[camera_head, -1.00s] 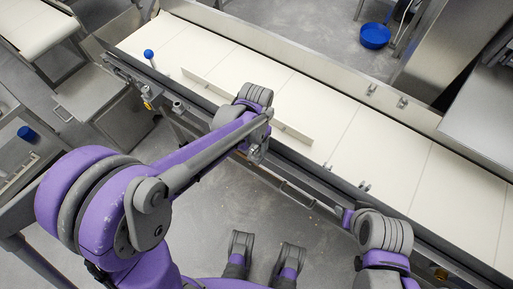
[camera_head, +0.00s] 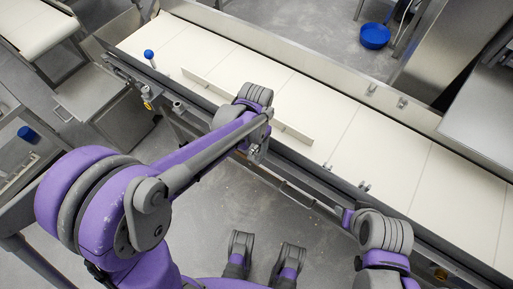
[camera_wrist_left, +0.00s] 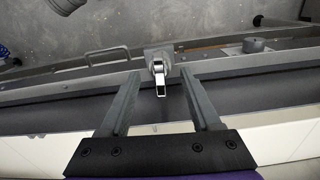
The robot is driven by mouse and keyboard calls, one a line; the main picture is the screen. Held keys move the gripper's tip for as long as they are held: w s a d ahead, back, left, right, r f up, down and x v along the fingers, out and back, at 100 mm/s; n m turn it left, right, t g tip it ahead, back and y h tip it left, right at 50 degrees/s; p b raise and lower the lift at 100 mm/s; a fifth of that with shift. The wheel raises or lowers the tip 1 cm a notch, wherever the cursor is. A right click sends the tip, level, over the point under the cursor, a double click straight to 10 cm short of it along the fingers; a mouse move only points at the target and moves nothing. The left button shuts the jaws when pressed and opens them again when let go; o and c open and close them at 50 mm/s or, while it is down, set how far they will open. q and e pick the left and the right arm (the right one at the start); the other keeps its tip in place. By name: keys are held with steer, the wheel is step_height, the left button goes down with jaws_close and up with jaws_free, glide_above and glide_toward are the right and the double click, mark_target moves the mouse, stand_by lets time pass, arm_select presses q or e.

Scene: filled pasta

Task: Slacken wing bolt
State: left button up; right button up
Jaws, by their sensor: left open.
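In the left wrist view a shiny wing bolt (camera_wrist_left: 159,76) sits on a grey bracket at the conveyor's side rail. My left gripper (camera_wrist_left: 160,79) is open, with one finger on each side of the bolt and a gap to it on both sides. I cannot tell how deep the fingertips reach relative to the bolt. In the head view my left gripper (camera_head: 256,152) is small and partly covered by its own arm, over the conveyor's near rail. The bolt there is hidden by the arm. My right gripper is not in view; only part of its arm shows.
A white conveyor belt (camera_head: 420,160) runs diagonally, with a pale guide bar (camera_head: 205,86) on it. Clear floor (camera_head: 215,215) is on the near side.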

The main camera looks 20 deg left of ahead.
arm_select(q)
steer(key=shift+r+p, duration=2.4)
steer(key=shift+r, duration=1.1)
step_height(320, 180, up, 11)
steer(key=p, duration=0.1)
steer(key=shift+f, duration=0.15)
steer(key=shift+s, duration=0.1)
steer(key=s+a+n+t+p, duration=0.2)
steer(key=s+a, duration=0.1)
steer(key=s, duration=0.4)
steer(key=s+a+n+t+p, duration=0.2)
steer(key=s+a+t+p, duration=0.1)
steer(key=s, duration=0.4)
steer(key=shift+a+r+n, duration=0.3)
steer(key=shift+r, duration=0.05)
